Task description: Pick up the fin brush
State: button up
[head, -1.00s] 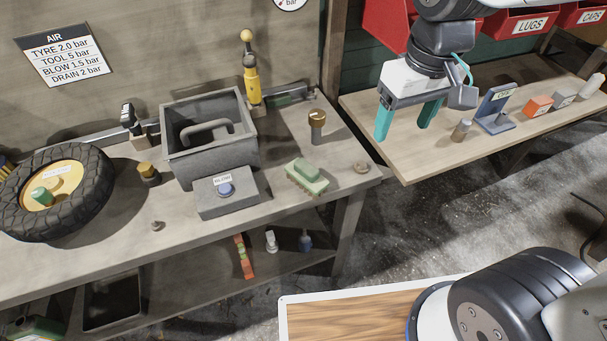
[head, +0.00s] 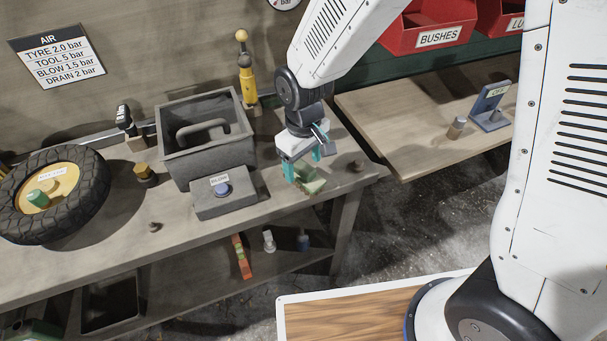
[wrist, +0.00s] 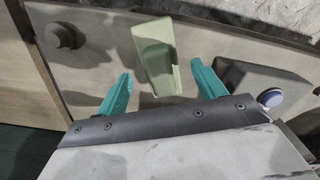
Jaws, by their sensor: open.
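The fin brush (head: 312,186) is a pale green block lying on the left workbench, right of the grey box with the blue button. My gripper (head: 303,170), with teal fingers, is over the brush and hides part of it. In the wrist view the brush (wrist: 156,55) shows between and just beyond the two open fingers (wrist: 160,74), with a gap on each side. It looks nearer the right finger. The jaws hold nothing. How far the fingertips are above the bench is hard to tell.
The grey box with a blue button (head: 224,197) stands close left of the brush, with a grey open bin (head: 203,150) behind it. A dark round knob (head: 357,165) sits to the right near the bench end. A second bench (head: 420,130) stands farther right.

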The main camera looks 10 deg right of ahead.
aim_at(303, 165)
notch_tip(303, 165, down, 4)
jog(key=shift+s+r, duration=0.1)
jog(key=shift+r, duration=0.05)
jog(key=c, duration=1.2)
jog(key=shift+r, duration=0.2)
